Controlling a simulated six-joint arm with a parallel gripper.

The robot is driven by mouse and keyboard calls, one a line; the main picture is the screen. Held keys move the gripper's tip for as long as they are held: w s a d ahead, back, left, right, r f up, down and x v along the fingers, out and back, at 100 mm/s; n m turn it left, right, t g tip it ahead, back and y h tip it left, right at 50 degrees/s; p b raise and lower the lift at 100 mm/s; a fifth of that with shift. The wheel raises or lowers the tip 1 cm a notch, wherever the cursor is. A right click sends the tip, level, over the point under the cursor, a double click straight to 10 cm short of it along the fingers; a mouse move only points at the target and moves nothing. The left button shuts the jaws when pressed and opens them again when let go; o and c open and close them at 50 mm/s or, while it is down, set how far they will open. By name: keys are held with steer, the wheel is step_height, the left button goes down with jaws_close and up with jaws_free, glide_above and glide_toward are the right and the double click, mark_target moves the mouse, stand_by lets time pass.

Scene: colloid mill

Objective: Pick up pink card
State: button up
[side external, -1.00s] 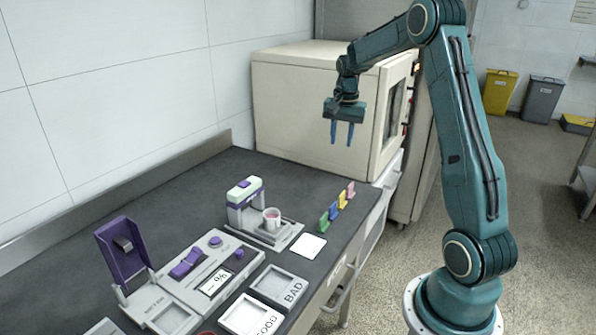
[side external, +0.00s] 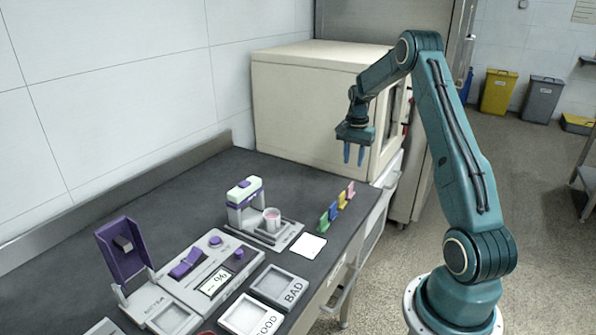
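The pink card (side external: 351,189) stands upright at the far right end of a short row of coloured cards near the right edge of the dark table. A yellow card (side external: 342,199), a blue card (side external: 334,210) and a green card (side external: 323,222) stand in line in front of it. My gripper (side external: 354,154) hangs above the pink card, pointing down. Its two blue fingers are apart, with nothing between them, so it is open and clear of the cards.
A large cream cabinet (side external: 300,105) stands just behind the row. A small purple-and-white machine with a cup (side external: 272,219) stands left of the cards. A white square (side external: 308,246) lies in front. Trays marked BAD (side external: 280,286) and GOOD (side external: 247,315) are nearer.

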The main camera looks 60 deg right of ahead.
mark_target(351, 184)
steer(key=shift+f, duration=2.85)
steer(key=shift+f, duration=0.1)
steer(key=shift+f, duration=2.45)
steer(key=shift+c, duration=0.4)
jaws_close()
